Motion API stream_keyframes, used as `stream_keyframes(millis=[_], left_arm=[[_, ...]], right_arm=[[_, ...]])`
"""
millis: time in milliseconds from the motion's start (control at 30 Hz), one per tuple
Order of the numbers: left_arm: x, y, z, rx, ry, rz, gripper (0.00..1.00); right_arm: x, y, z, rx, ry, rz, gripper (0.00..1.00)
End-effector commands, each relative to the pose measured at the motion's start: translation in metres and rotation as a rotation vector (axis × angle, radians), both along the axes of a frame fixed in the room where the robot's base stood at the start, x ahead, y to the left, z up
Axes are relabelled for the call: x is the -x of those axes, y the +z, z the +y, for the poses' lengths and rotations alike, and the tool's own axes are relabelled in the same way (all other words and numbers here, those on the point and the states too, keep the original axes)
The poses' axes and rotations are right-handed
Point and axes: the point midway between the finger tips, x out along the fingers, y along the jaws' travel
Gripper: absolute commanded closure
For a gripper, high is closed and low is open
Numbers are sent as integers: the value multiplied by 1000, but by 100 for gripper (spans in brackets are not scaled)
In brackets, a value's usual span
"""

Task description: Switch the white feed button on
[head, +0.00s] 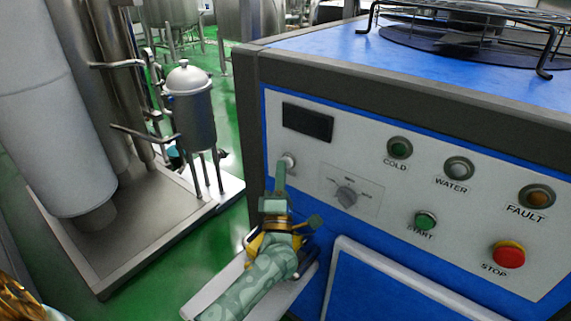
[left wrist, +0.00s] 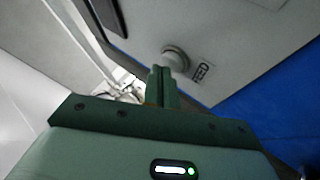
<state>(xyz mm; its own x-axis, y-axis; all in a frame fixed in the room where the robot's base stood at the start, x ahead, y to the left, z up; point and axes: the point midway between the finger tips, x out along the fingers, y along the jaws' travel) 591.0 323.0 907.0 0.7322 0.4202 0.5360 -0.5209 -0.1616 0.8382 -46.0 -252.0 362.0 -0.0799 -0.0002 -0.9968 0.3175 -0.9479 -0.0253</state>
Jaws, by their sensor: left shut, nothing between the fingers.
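The white feed button (head: 289,160) is a small round pale knob on the left side of the light grey control panel (head: 385,205). In the left wrist view the button (left wrist: 176,56) stands out from the panel, with a small dark label beside it. My left gripper (head: 280,168) is shut and empty, its green fingers pointing up at the button. In the left wrist view the fingertips (left wrist: 160,70) overlap the button's lower left edge. I cannot tell whether they touch it. My right gripper is not in view.
The panel also carries a rotary selector (head: 346,196), a green start button (head: 425,221), a red stop button (head: 509,255) and lamps (head: 458,167). A dark display (head: 307,122) sits above the feed button. Steel tanks (head: 190,105) stand at left across green floor.

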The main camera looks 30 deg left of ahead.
Motion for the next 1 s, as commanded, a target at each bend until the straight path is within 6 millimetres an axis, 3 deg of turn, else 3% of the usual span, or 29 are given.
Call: stream_keyframes(millis=[300,1000], left_arm=[[-1,1,0,0,0,-1,100],[21,2,2,0,0,-1,100]], right_arm=[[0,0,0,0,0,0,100],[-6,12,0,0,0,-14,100]])
